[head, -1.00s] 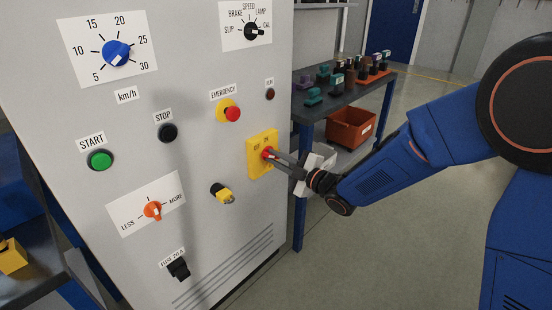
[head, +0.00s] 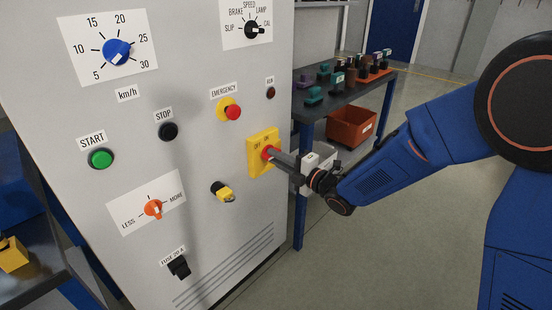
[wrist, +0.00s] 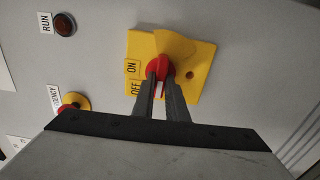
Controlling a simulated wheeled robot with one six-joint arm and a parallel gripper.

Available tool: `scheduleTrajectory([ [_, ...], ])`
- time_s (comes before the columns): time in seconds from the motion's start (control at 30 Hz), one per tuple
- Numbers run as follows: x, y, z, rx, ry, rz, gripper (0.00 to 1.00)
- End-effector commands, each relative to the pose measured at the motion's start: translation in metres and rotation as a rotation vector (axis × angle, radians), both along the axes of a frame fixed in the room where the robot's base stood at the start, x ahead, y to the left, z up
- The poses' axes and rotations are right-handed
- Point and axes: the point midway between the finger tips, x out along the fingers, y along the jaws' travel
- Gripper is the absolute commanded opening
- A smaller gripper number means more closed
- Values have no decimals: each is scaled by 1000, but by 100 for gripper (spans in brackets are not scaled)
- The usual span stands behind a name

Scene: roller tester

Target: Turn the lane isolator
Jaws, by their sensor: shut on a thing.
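The lane isolator is a red rotary handle (wrist: 160,68) on a yellow plate (wrist: 200,62) with OFF and ON labels, on the grey cabinet front. In the wrist view the handle's white mark points down toward the OFF label. The yellow plate also shows in the head view (head: 255,163), right of the cabinet's middle. My gripper (wrist: 160,88) is shut on the red handle, one finger on each side. In the head view my gripper (head: 272,155) reaches the handle from the right and hides part of it.
A bench (head: 312,125) with small objects stands behind.

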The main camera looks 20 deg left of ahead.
Motion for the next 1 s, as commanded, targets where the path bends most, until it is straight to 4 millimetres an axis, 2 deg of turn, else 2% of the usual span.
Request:
scheduleTrajectory([
  [0.37,-1,0,-2,-5,-1,2,0],
  [0.4,-1,0,-2,-6,-1,2,20],
  [0.47,-1,0,-2,-5,-1,2,31],
  [0.8,-1,-2,-1,-3,-2,0,31],
  [1.0,-9,-23,0,-2,-1,-1,31],
])
